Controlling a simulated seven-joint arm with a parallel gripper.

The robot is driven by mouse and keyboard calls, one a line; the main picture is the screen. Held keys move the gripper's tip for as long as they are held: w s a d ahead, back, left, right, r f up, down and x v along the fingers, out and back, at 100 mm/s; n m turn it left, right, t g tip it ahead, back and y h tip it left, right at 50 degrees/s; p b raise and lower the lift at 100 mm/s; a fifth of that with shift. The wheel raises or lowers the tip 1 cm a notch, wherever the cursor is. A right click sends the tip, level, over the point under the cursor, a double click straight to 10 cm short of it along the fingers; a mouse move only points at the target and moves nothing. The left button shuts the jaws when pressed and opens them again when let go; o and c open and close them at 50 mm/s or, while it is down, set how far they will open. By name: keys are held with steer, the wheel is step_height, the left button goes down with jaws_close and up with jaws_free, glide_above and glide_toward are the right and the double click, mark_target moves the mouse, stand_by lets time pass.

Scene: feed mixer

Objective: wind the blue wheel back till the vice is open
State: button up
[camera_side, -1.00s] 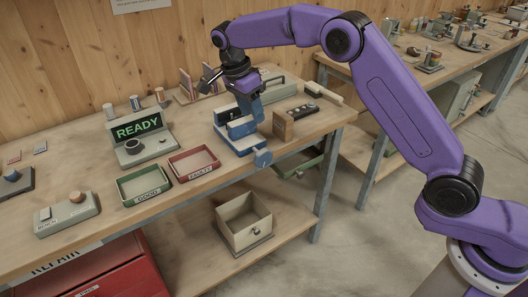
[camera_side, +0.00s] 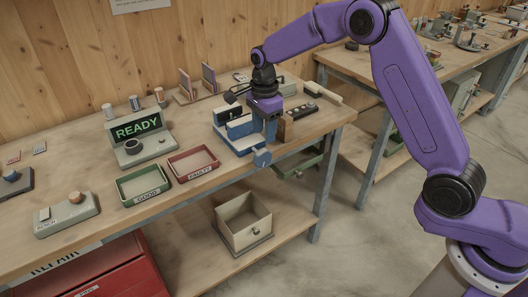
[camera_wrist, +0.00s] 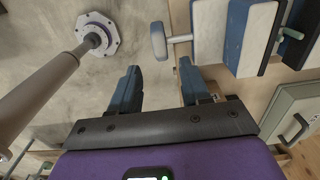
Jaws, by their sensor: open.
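The blue vice (camera_side: 240,128) stands at the front edge of the bench. Its blue wheel (camera_side: 262,158) is on the side facing the front, past the bench edge. In the wrist view the wheel (camera_wrist: 158,42) is a pale blue-grey disc seen edge-on, on a short shaft running to the vice blocks (camera_wrist: 252,38). My gripper (camera_side: 270,132) points down beside the vice, above the wheel in the side view. In the wrist view my gripper (camera_wrist: 158,76) is open and empty, and the wheel lies just beyond the gap between its fingertips. How wide the jaws stand is unclear.
A wooden block with dark knobs (camera_side: 299,120) is close to the right of my gripper. The red FAULTY tray (camera_side: 193,163) and green GOOD tray (camera_side: 144,184) lie left of the vice. A READY display (camera_side: 138,128) stands behind them. An open bin (camera_side: 244,222) is below.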

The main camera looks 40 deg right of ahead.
mark_target(264, 149)
step_height(264, 149, down, 8)
steer(key=shift+f, duration=0.2)
steer(key=shift+c, duration=0.3)
jaws_close()
